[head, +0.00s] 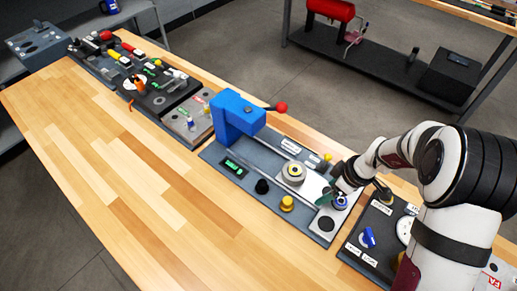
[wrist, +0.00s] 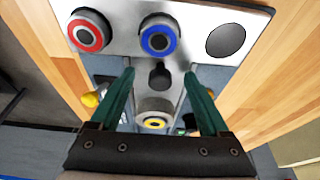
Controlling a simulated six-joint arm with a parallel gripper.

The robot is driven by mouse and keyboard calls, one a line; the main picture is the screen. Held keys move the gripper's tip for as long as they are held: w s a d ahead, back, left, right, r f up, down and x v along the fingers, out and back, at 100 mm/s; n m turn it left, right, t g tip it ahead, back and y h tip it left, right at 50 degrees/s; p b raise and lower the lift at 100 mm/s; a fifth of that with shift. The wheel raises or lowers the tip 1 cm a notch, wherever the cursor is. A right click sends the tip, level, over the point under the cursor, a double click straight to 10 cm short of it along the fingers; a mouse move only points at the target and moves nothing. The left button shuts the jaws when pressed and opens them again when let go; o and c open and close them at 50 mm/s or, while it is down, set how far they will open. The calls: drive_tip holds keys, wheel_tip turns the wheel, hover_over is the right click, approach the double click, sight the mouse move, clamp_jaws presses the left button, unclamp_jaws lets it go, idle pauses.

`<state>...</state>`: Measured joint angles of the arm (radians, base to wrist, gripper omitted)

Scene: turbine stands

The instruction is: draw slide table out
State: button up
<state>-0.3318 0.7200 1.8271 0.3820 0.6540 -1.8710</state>
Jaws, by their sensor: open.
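The grey slide unit lies on the wooden bench, with a blue press head (head: 237,113) at its far end. A round piece with a yellow ring (head: 293,172) sits between the rails; it also shows low in the wrist view (wrist: 154,121). A black knob (wrist: 160,76) stands between this piece and a silver plate (wrist: 120,42). My gripper (wrist: 159,72) is open, its green fingers on either side of the knob, with visible gaps. In the head view my gripper (head: 332,193) is over the unit's near end and hides part of it. I cannot tell the knob's exact height against the fingertips.
The silver plate carries a red ring (wrist: 88,32), a blue ring (wrist: 158,37) and a dark round spot (wrist: 225,40). A yellow button (head: 287,203) and a black knob (head: 262,186) stand along the left edge. A dark panel with a blue switch (head: 367,237) adjoins. Bench at left is clear.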

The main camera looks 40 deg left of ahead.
drive_tip(key=shift+r, duration=3.5)
drive_tip(key=s+d+r+m, duration=0.7)
drive_tip(key=r+m, duration=0.1)
drive_tip(key=s+d+r+m, duration=0.1)
drive_tip(key=s+d+m, duration=0.3)
drive_tip(key=s+m, duration=0.3)
drive_tip(key=s+d+r+m+h, duration=0.1)
drive_tip(key=s+d+r+m, duration=0.1)
drive_tip(key=s+d+m, duration=0.3)
drive_tip(key=s+m, duration=0.3)
drive_tip(key=s, duration=0.3)
drive_tip(key=shift+d+m+h, duration=0.15)
drive_tip(key=shift+m+h, duration=0.15)
drive_tip(key=shift+r, duration=0.1)
drive_tip(key=shift+c, duration=0.3)
